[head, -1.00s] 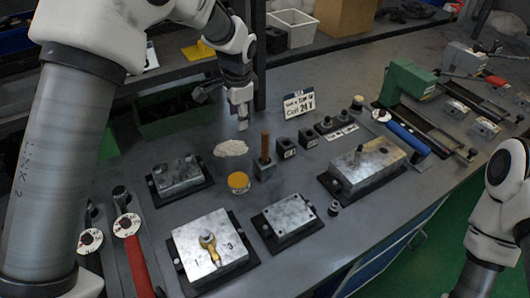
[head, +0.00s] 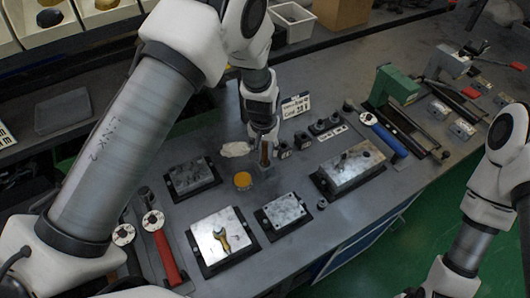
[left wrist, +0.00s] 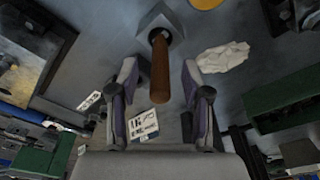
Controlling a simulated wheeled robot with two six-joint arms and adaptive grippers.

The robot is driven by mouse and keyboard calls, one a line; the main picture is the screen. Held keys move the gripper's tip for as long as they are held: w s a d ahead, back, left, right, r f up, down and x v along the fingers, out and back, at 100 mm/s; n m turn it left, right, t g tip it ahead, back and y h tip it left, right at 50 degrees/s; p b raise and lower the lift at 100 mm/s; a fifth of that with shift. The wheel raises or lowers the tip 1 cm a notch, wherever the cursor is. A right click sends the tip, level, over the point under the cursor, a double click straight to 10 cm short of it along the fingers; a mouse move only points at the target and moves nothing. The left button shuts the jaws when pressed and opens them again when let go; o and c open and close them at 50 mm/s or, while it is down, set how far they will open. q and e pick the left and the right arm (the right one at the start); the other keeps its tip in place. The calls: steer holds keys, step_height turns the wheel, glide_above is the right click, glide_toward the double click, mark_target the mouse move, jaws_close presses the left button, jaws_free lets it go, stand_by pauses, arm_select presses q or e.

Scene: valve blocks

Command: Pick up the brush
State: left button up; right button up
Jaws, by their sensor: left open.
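The brush (head: 265,152) stands upright with its brown handle up in a small dark holder (head: 265,169) on the bench. In the left wrist view the brush handle (left wrist: 160,75) points toward the camera, and the grey holder (left wrist: 176,22) is at its base. My left gripper (head: 263,138) is over the brush from above. In the left wrist view the left gripper (left wrist: 159,80) is open, with one finger on each side of the handle and visible gaps between. The brush's lower end is hidden in the holder. My right arm shows at the right; its gripper is out of view.
A crumpled white cloth (head: 235,149) and a yellow round tin (head: 243,181) lie left of the holder. Small dark blocks (head: 302,141) stand close on its right. Metal valve blocks (head: 284,210) surround the area. A white sign (head: 295,105) stands behind.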

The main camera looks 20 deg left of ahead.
arm_select(q)
steer(key=shift+w+f, duration=0.15)
steer(key=shift+f, duration=1.05)
arm_select(e)
steer(key=shift+r, duration=0.45)
arm_select(q)
jaws_close()
steer(key=shift+r, duration=0.1)
steer(key=shift+r, duration=0.45)
step_height(320, 180, up, 8)
steer(key=b, duration=0.2)
steer(key=shift+r+b, duration=0.1)
steer(key=shift+b, duration=0.25)
steer(key=shift+r, duration=0.45)
arm_select(e)
steer(key=shift+f, duration=1.35)
